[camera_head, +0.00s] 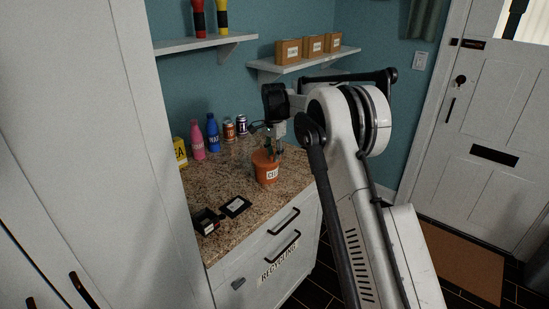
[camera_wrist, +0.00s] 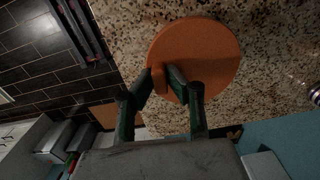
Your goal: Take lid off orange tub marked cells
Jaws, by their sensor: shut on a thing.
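The orange tub (camera_head: 258,173) stands upright on the granite counter, with a white label on its front whose small print is hard to read. Its round orange lid (camera_wrist: 205,48) fills the upper middle of the wrist view, seen from above. My gripper (camera_wrist: 160,78) is shut on the lid's raised orange grip, with one green finger on each side of it. In the head view my gripper (camera_head: 275,150) points down at the tub's top. The lid appears to be at the tub's rim; I cannot tell if there is a gap. The tub's inside is hidden.
A black box (camera_head: 206,221) and a dark flat piece (camera_head: 236,207) lie in front. A shelf (camera_head: 300,65) with boxes is above.

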